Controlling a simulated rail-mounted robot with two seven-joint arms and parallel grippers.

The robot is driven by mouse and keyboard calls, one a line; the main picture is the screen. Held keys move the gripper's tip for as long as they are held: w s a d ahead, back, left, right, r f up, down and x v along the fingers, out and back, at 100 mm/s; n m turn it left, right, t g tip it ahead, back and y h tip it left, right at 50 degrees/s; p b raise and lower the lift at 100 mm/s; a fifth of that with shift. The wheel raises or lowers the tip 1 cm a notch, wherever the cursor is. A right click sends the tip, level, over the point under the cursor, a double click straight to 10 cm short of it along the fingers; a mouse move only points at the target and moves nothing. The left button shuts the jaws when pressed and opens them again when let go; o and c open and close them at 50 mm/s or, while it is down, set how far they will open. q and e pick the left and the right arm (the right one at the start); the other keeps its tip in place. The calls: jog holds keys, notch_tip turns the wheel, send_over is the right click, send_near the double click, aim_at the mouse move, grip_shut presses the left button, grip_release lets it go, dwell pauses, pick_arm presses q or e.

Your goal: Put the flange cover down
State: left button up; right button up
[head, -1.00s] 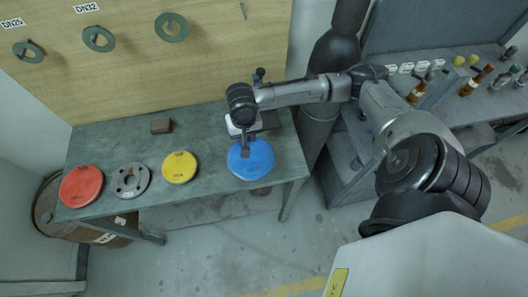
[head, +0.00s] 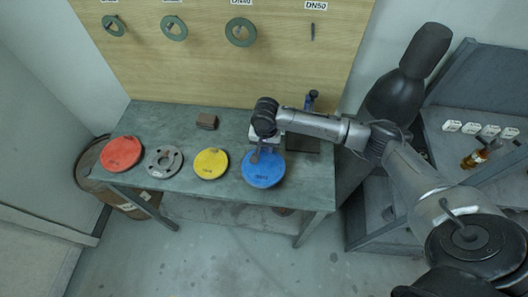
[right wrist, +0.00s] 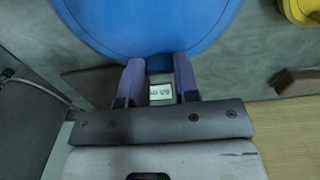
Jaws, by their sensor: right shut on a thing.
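A blue disc-shaped flange cover (head: 265,172) is at the right part of the grey-green table (head: 318,190). My right gripper (head: 257,154) reaches it from behind and is shut on its rear edge. In the right wrist view the two purple-grey fingers (right wrist: 160,80) close on a small tab at the rim of the blue cover (right wrist: 150,25). I cannot tell whether the cover rests on the table or hangs slightly above it. My left gripper is not in view.
A yellow disc (head: 211,164), a grey flange with holes (head: 164,162) and a red disc (head: 122,153) lie in a row to the left. A brown block (head: 207,121) lies behind them. A wooden board (head: 200,70) with hanging gaskets stands at the back.

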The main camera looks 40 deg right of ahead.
aim_at(264, 152)
jog(key=shift+w+f, duration=0.3)
jog(key=shift+f, duration=1.95)
jog(key=o, duration=0.9)
jog(key=shift+f, duration=0.1)
